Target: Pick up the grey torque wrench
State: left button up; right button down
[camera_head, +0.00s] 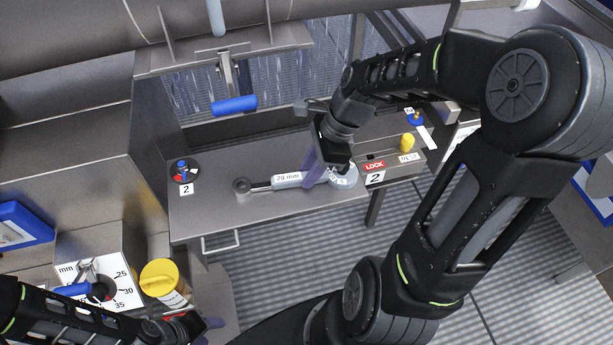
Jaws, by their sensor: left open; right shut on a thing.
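The grey torque wrench (290,180), with a white "70 mm" label on its handle, lies along the steel table. Its round ring end (241,185) points left and its wider round end (343,178) is at the right. My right gripper (315,177) reaches down from above with purple fingers, shut on the wrench near its right part. The wrench looks level and at or very near the table top; I cannot tell if there is a gap. My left gripper (208,332) is open at the bottom left, away from the wrench, partly cut off by the frame edge.
The steel table (215,212) also bears a dial with a blue knob (182,167) at left, and a red LOCK label (374,166) and yellow knob (407,142) at right. A yellow-lidded container (160,278) and a dial box (125,262) stand near my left gripper. A blue handle (233,106) hangs behind.

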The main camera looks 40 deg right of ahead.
jog(key=shift+r, duration=0.15)
dwell(0.4)
notch_tip(320, 180, up, 10)
dwell(0.4)
dwell(1.5)
